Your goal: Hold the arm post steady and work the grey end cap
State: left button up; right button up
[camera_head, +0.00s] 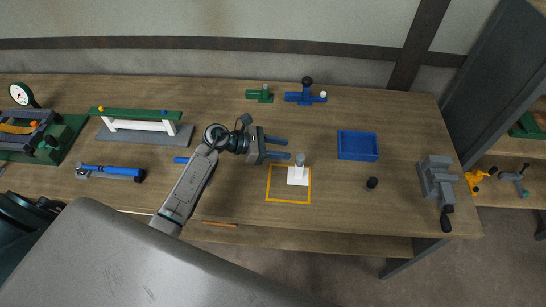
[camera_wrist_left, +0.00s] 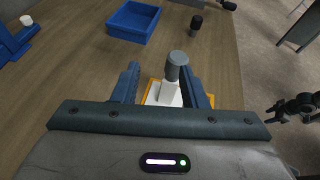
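The arm post (camera_head: 297,175) is white and stands upright on the table inside an orange square outline. Its grey end cap (camera_head: 300,158) is on top. In the left wrist view the cap (camera_wrist_left: 178,65) and post (camera_wrist_left: 170,93) show just ahead of the fingers. My left gripper (camera_head: 287,148) is open and empty, with its fingertips close to the cap; whether they touch it I cannot tell. A dark gripper-like shape, seemingly my right gripper (camera_wrist_left: 278,112), shows at the right edge of the left wrist view, away from the post. Its finger opening is unclear.
A blue tray (camera_head: 358,146) and a small black cylinder (camera_head: 372,183) stand right of the post. A grey vise (camera_head: 437,185) is at the right table edge. Green (camera_head: 259,94) and blue (camera_head: 305,95) fixtures stand behind. A brown strip (camera_head: 220,224) lies near the front edge.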

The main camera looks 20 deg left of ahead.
aim_at(293, 175)
pick_arm(q)
jog(key=f+m+g, duration=0.1)
jog(key=s+a+f+m+g, duration=0.1)
jog(key=f+g+y, duration=0.1)
jog(key=shift+s+a+f+m, duration=0.2)
jog(key=shift+a+f+m, duration=0.1)
jog(key=shift+f+m, duration=0.1)
jog(key=shift+d+f, duration=0.1)
jog(key=x, duration=0.4)
jog(key=shift+s+b, duration=0.1)
jog(key=shift+b, duration=0.2)
jog(key=shift+f+b+x, duration=0.25)
jog(key=shift+b+x, duration=0.65)
jog(key=shift+x, duration=0.3)
jog(key=shift+d+f+b, duration=0.2)
jog(key=shift+d+b, duration=0.25)
jog(key=shift+b, duration=0.05)
jog(key=shift+r, duration=0.1)
grip_shut()
pick_arm(e)
jog(key=s+f, duration=0.3)
jog(key=f, duration=0.2)
jog(key=shift+s, duration=0.4)
jog(key=shift+f, duration=0.1)
